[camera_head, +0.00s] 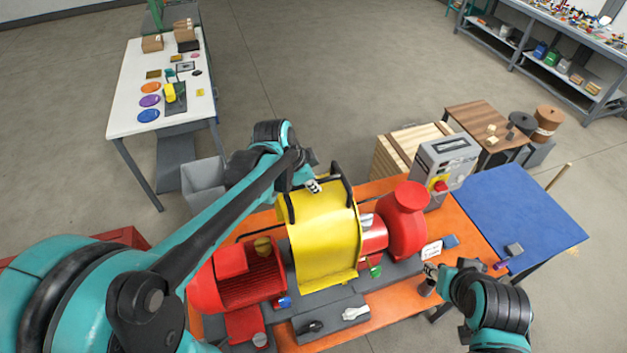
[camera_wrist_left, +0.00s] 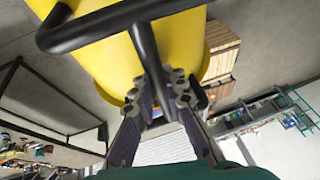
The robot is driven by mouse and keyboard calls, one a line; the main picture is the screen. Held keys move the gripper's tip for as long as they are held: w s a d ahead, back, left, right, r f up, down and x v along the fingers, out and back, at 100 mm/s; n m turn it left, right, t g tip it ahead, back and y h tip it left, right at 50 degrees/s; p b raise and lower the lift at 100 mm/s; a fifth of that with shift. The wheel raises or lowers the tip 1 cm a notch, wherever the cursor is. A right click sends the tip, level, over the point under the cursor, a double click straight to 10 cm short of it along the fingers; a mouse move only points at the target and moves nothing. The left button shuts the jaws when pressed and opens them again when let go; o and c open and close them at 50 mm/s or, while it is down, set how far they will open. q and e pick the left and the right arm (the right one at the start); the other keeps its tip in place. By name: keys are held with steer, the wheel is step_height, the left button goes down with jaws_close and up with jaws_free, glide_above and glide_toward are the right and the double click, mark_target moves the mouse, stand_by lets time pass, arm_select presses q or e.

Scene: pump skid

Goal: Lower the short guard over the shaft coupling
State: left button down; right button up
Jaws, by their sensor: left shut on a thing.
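The yellow curved guard (camera_head: 327,240) with black bar handles is between the red motor (camera_head: 235,275) and the red pump (camera_head: 403,222). My left gripper (camera_head: 312,186) is at the guard's far upper edge. In the left wrist view, my left gripper (camera_wrist_left: 162,85) is shut on a black handle (camera_wrist_left: 147,50) of the yellow guard (camera_wrist_left: 175,45). The shaft coupling is not visible; the guard hides the space between motor and pump. I cannot tell whether the guard touches the grey base (camera_head: 385,276). My right gripper (camera_head: 432,270) is at the bench's right front, apart from the guard; its opening is unclear.
The orange bench (camera_head: 390,302) carries the skid. A grey control box (camera_head: 446,160) with a red button stands behind the pump. A blue-topped table (camera_head: 520,212) is to the right. A grey bin (camera_head: 204,183) stands behind left.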

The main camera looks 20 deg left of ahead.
mark_target(300, 216)
arm_select(q)
step_height(300, 216, down, 20)
steer(key=b, duration=1.5)
steer(key=shift+r, duration=0.2)
steer(key=shift+f+b, duration=0.45)
steer(key=shift+b, duration=0.15)
steer(key=c, duration=1.5)
jaws_free()
steer(key=shift+s, duration=0.1)
steer(key=v, duration=1.2)
